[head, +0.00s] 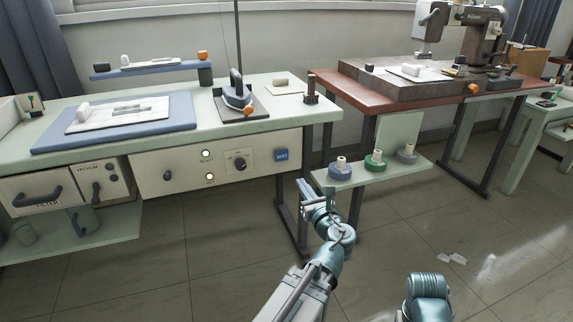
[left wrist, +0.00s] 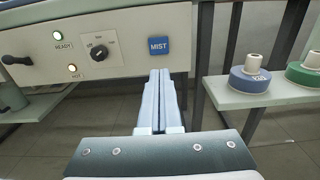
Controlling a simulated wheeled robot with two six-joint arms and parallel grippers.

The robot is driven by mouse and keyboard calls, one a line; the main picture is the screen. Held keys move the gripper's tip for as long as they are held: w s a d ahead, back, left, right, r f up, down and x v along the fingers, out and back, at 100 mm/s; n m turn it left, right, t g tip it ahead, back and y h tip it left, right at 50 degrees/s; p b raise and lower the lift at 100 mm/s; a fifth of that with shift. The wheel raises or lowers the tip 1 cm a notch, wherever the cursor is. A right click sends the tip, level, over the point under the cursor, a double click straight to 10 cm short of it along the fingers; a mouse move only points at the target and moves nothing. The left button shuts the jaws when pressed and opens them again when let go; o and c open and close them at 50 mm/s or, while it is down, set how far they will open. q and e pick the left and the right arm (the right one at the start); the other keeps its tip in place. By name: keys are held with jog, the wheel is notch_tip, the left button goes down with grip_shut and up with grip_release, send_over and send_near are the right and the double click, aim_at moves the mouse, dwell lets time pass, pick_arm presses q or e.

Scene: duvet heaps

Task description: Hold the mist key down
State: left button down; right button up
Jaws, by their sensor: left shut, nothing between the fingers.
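The blue MIST key (head: 281,155) sits at the right end of the pale control panel (head: 218,164) under the ironing table. In the left wrist view the key (left wrist: 158,47) is a square with white lettering, seen whole. My left gripper (head: 303,184) is shut and empty, below and to the right of the key in the head view. In the left wrist view its fingertips (left wrist: 160,72) point toward the panel just below the key, apart from it in the picture. My right gripper is not in view.
The panel has a dial (left wrist: 98,52) and lit READY (left wrist: 58,36) and HOT (left wrist: 72,68) lamps. A dark table leg (head: 290,215) stands close by. An iron (head: 236,95) rests on the table above.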

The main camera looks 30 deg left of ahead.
aim_at(284, 155)
pick_arm(q)
jog(key=x, duration=1.4)
jog(key=shift+x, duration=0.85)
jog(key=shift+w+a+r, duration=0.15)
jog(key=shift+a+r, duration=0.05)
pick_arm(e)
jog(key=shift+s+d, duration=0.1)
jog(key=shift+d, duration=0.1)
pick_arm(q)
jog(key=shift+w+a+r, duration=0.1)
jog(key=shift+w+a, duration=0.05)
jog(key=shift+w, duration=0.2)
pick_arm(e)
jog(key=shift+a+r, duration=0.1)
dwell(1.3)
pick_arm(q)
jog(key=shift+s+d, duration=0.3)
jog(key=shift+s, duration=0.05)
jog(key=v, duration=1.4)
jog(key=shift+s+d, duration=0.15)
jog(key=shift+d, duration=0.15)
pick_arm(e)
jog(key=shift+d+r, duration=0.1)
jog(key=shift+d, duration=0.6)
